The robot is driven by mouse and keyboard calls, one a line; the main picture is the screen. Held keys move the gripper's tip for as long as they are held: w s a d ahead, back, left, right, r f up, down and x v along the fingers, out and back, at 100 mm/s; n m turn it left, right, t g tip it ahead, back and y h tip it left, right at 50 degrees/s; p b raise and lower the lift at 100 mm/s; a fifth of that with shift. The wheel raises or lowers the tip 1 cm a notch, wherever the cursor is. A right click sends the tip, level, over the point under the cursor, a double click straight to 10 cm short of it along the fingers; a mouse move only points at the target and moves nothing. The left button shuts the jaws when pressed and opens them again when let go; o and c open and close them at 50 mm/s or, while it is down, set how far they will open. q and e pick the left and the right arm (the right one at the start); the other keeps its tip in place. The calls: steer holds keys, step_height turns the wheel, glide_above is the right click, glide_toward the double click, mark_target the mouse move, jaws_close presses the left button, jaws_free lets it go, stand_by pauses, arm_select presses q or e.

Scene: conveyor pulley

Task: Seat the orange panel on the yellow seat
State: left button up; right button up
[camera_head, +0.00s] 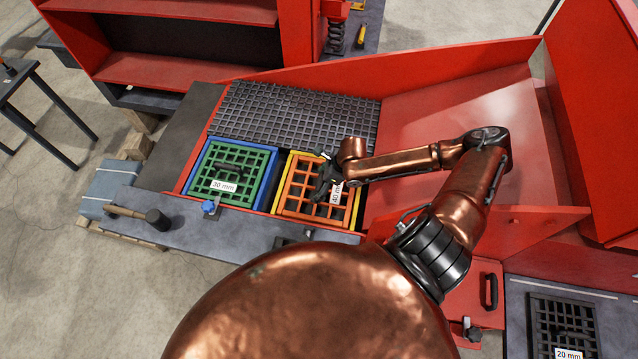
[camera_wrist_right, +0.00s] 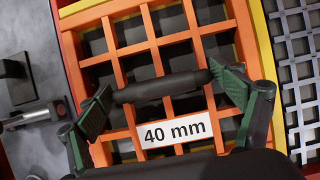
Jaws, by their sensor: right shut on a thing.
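The orange panel (camera_head: 292,190) is a square lattice with a black bar handle (camera_wrist_right: 160,88) and a "40 mm" label; it also shows in the wrist view (camera_wrist_right: 152,45). It lies over the yellow seat (camera_head: 357,207), whose yellow rim shows along the panel's far and right sides in the wrist view (camera_wrist_right: 262,40). I cannot tell whether the panel is fully down or slightly above the seat. My right gripper (camera_head: 325,180) is over the panel, its green-padded fingers at the two ends of the handle, shut on it. My left gripper is not in view.
A green panel (camera_head: 236,165) marked "30 mm" lies in a blue frame to the left. Dark mesh (camera_head: 295,112) lies behind both. A hammer (camera_head: 150,217) and a blue-knobbed clamp (camera_head: 209,208) are on the grey front ledge. A sloping red wall (camera_head: 450,70) stands behind.

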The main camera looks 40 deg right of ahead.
steer(key=shift+w+f, duration=0.1)
steer(key=shift+f, duration=0.25)
stand_by(1.0)
steer(key=o, duration=1.7)
steer(key=shift+o, duration=1.3)
steer(key=shift+s+f, duration=0.15)
steer(key=shift+s, duration=0.05)
steer(key=v, duration=1.2)
steer(key=shift+w, duration=0.2)
